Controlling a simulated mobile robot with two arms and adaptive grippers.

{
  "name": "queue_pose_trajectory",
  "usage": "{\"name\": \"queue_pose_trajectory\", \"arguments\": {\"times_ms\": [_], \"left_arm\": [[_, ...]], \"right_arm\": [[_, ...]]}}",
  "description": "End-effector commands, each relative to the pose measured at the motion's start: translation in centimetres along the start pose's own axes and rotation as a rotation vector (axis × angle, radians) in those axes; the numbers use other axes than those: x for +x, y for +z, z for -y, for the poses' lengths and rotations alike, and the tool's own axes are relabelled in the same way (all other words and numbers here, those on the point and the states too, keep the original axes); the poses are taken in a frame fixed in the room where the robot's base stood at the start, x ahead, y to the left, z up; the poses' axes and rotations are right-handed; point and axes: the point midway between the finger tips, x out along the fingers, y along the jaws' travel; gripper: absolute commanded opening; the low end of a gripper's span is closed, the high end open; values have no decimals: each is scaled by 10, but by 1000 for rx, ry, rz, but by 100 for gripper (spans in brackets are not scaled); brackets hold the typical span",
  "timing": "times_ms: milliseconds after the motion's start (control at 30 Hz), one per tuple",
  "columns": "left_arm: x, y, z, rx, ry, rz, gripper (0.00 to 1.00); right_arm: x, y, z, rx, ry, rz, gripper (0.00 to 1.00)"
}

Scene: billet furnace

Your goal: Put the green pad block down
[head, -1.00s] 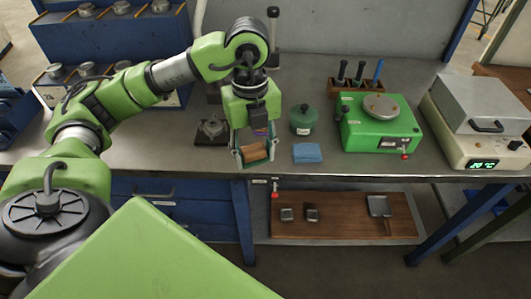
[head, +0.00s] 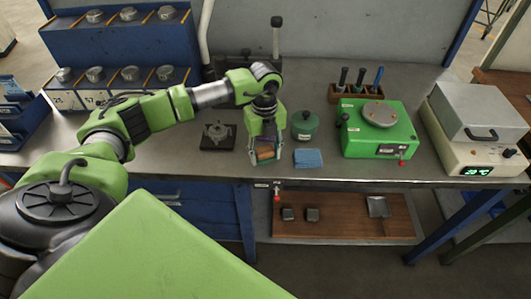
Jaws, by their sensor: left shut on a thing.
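My left gripper (head: 264,158) points down over the front part of the grey workbench, its two fingers on either side of a small block. The green pad block (head: 265,154) shows between the fingers as a brown, wood-coloured piece; its green pad is hard to make out. The gripper is shut on it. The block is close to the bench top, near the front edge; I cannot tell whether it touches. My right gripper is not in view.
A blue folded cloth (head: 308,158) lies just right of the gripper. Behind it stands a green lidded pot (head: 305,125). A dark fixture (head: 218,136) is to the left. A green machine (head: 378,129) and a grey-lidded heater (head: 479,113) stand further right.

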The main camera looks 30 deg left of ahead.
Motion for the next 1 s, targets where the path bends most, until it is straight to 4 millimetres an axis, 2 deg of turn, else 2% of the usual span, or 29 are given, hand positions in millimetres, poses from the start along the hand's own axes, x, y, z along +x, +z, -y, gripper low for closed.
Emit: {"name": "queue_pose_trajectory", "arguments": {"times_ms": [100, 433, 467, 500, 833, 933, 1000], "left_arm": [[9, 0, 0, 0, 0, 0, 11], [13, 0, 0, 0, -1, 1, 11], [12, 0, 0, 0, -1, 1, 47], [12, 0, 0, 0, -1, 1, 58], [11, 0, 0, 0, -1, 1, 59], [6, 0, 0, 0, -2, 1, 59], [1, 1, 1, 0, -5, 3, 59]], "right_arm": [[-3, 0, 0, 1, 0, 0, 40], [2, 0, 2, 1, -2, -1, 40], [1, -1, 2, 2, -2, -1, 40], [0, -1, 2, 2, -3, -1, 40], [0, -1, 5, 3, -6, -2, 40], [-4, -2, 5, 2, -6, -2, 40], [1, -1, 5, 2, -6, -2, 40]]}}
